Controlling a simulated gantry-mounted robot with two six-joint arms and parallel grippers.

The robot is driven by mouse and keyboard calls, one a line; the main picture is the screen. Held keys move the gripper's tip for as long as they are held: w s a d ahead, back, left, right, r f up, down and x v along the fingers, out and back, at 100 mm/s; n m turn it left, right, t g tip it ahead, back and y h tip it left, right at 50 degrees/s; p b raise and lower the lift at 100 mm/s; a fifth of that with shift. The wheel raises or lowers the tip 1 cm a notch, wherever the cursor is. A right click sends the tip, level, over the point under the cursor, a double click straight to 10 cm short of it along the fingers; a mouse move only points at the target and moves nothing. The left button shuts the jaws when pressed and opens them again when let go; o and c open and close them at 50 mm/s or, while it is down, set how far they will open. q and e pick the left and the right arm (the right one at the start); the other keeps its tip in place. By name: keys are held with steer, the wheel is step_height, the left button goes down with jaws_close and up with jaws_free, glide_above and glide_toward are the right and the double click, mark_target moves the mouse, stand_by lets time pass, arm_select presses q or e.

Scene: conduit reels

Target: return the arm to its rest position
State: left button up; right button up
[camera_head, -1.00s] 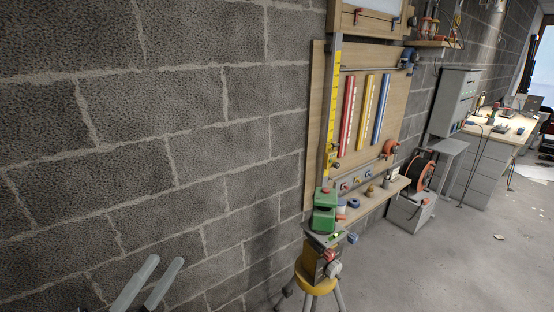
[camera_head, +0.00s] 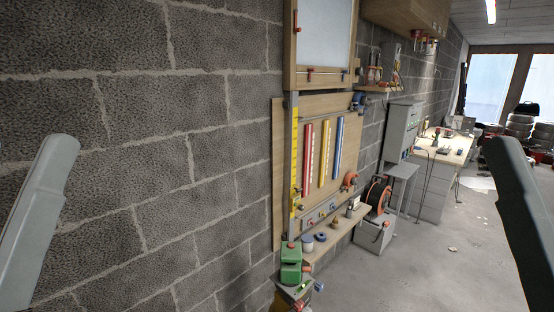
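A large pale grey-green bar (camera_head: 40,220) stands at the left edge of the head view, its top leaning inward. A similar bar (camera_head: 525,225) stands at the right edge, also leaning inward. They look like parts of my own arms or grippers, but I cannot tell which parts. Nothing is seen held at their visible ends. Both are cut off by the picture's edges. No clear pair of fingertips can be made out for either gripper.
A wall board (camera_head: 265,170) holds red, yellow and blue conduits (camera_head: 325,155). A green device (camera_head: 291,262) stands in front of it. A reel (camera_head: 376,197), grey cabinet (camera_head: 401,130) and workbench (camera_head: 447,148) lie beyond.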

step_height(320, 180, up, 30)
steer(key=p, duration=2.7)
